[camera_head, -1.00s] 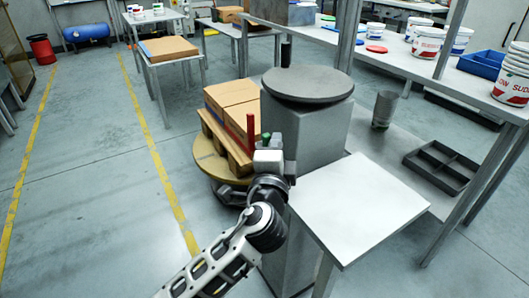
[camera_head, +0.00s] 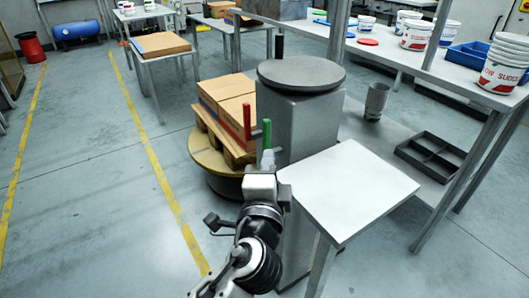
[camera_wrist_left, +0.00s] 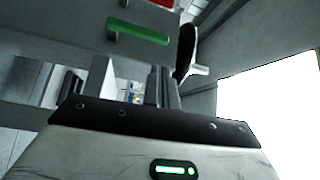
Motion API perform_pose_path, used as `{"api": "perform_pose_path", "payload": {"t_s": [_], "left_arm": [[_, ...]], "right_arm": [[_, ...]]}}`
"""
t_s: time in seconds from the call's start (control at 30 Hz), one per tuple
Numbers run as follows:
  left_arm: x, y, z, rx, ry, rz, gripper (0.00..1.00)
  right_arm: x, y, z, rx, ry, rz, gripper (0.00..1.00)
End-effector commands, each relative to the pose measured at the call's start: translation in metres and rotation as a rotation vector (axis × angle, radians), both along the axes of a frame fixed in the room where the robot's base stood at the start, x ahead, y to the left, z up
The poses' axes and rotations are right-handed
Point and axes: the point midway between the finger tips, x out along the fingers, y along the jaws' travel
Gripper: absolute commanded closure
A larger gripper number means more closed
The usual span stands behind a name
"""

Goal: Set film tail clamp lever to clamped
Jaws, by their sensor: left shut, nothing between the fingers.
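A grey column machine (camera_head: 301,125) with a round dark top carries a red upright handle (camera_head: 247,121) and a green upright handle (camera_head: 267,136) on its left side. In the left wrist view the green handle (camera_wrist_left: 138,31) lies across the upper part, with the red handle (camera_wrist_left: 160,3) cut off above it. A black paddle-like piece (camera_wrist_left: 186,50) with a light metal part is right of the green handle. I cannot tell which is the film tail clamp lever. My left gripper (camera_head: 265,164) is shut and empty, just below the green handle; its fingers (camera_wrist_left: 164,86) point toward the machine. My right gripper is not in view.
A white side table (camera_head: 347,190) stands close to the right of the gripper. Cartons on a pallet (camera_head: 226,104) rest on a round turntable (camera_head: 210,160) behind and left. A rack with tubs and a divided dark tray (camera_head: 430,157) is at right. The left floor is clear.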

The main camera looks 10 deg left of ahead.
Motion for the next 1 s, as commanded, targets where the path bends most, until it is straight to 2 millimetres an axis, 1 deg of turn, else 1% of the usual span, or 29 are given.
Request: {"api": "perform_pose_path", "payload": {"t_s": [0.1, 0.4, 0.47, 0.57, 0.6, 0.67, 0.7, 0.77, 0.8, 0.9, 1.0], "left_arm": [[-0.003, -0.001, 0.000, -0.001, 0.000, -0.001, 1.00], [-0.004, -0.001, -0.001, -0.006, 0.004, -0.001, 1.00], [-0.006, 0.003, -0.008, -0.036, 0.028, 0.002, 1.00], [-0.018, 0.019, -0.040, -0.186, 0.141, 0.017, 1.00], [-0.027, 0.028, -0.059, -0.281, 0.208, 0.029, 1.00], [-0.046, 0.042, -0.090, -0.450, 0.322, 0.058, 1.00], [-0.062, 0.050, -0.111, -0.570, 0.400, 0.081, 1.00], [-0.088, 0.057, -0.137, -0.750, 0.504, 0.109, 1.00], [-0.105, 0.057, -0.151, -0.866, 0.560, 0.113, 1.00], [-0.139, 0.047, -0.169, -1.132, 0.633, 0.074, 1.00], [-0.160, 0.038, -0.170, -1.350, 0.629, 0.019, 1.00]], "right_arm": [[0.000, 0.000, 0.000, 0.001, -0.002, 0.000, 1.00], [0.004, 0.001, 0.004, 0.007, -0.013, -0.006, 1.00], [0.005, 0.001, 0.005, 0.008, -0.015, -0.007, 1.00], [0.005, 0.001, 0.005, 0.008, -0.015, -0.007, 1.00], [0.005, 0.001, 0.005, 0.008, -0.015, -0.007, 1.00], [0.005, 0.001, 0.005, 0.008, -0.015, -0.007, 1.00], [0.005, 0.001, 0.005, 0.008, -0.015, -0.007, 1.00], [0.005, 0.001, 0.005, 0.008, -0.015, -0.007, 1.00], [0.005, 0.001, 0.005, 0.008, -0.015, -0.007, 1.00], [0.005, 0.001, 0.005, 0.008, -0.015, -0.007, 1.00], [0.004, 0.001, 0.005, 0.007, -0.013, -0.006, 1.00]]}}
